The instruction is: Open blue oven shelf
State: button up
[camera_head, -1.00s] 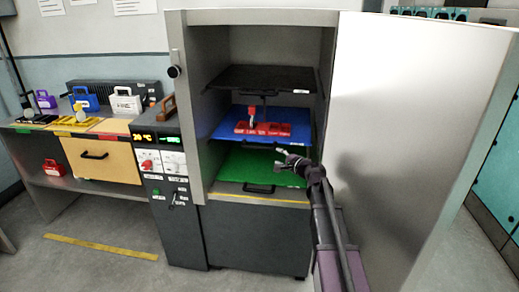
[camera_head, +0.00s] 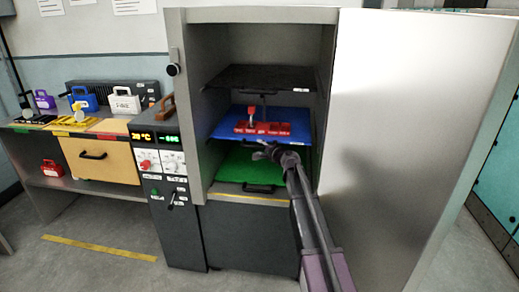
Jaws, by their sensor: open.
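The blue shelf (camera_head: 232,124) is the middle one inside the grey oven cabinet, whose door is open. A red tray-like object (camera_head: 262,130) with a small upright piece on it sits on the blue shelf. My gripper (camera_head: 262,151) is open and empty, just below and in front of the blue shelf's front edge. The blue shelf's handle is not clearly seen near my gripper, and I cannot tell if they touch.
A black shelf (camera_head: 262,77) is above and a green shelf (camera_head: 240,167) below. The open oven door (camera_head: 410,120) stands to the right of my arm. A control panel (camera_head: 158,140) and a workbench with a wooden drawer (camera_head: 98,165) are at left.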

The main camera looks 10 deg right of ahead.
jog(key=shift+w+a+f, duration=0.1)
jog(key=shift+w+a, duration=0.15)
jog(key=shift+w, duration=0.15)
grip_shut()
jog(key=shift+s, duration=0.1)
